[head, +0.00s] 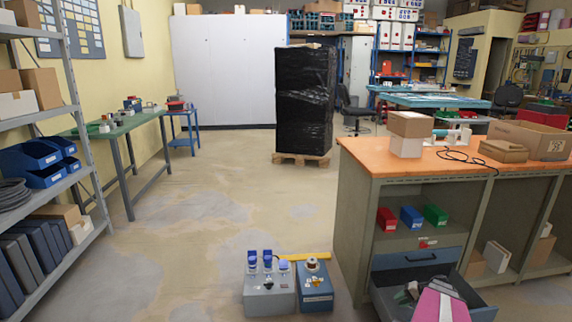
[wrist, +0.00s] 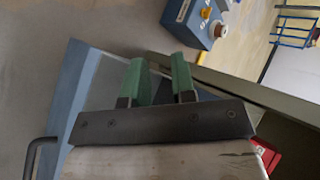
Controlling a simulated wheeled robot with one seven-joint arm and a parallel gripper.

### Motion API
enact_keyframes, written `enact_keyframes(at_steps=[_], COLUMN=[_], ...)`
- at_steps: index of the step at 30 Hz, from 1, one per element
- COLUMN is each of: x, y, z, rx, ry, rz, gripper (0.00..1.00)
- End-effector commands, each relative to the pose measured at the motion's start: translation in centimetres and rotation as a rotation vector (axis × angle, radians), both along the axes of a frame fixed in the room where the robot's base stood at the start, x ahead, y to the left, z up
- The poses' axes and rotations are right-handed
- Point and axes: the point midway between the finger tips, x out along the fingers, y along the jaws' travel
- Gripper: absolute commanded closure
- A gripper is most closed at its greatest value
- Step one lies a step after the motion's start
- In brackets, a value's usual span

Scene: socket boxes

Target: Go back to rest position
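My gripper (wrist: 160,78) has two green fingers that stand apart with nothing between them. In the head view my gripper (head: 405,294) is low at the right, over or inside the pulled-out drawer (head: 480,296) of the workbench. My pink and grey arm comes in from the bottom edge and covers part of the drawer. In the wrist view the blue drawer (wrist: 72,85) lies behind and left of the fingers. I cannot tell whether the gripper touches it.
A grey socket box (head: 270,300) with blue connectors and a blue socket box (head: 317,297) stand on the floor left of the workbench (head: 348,215). A shelf rack (head: 75,140) stands at the left. A black-wrapped pallet (head: 304,100) stands further back.

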Motion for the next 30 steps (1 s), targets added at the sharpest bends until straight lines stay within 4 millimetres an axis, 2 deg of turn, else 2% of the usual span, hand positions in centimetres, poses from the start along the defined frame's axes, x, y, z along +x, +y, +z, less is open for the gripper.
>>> enact_keyframes(at_steps=[1,3,15,24,30], x=[-0.1,0.0,-1.1,-3.6,-5.4], y=[2.3,4.7,17.0,24.7,28.5], z=[1.3,2.4,8.9,13.9,16.8], rx=[-0.031,-0.076,-0.363,-0.601,-0.746], ry=[0.015,0.040,0.128,0.127,0.101], rz=[0.037,0.082,0.317,0.460,0.530], gripper=[0.76,0.76,0.76,0.76,0.76])
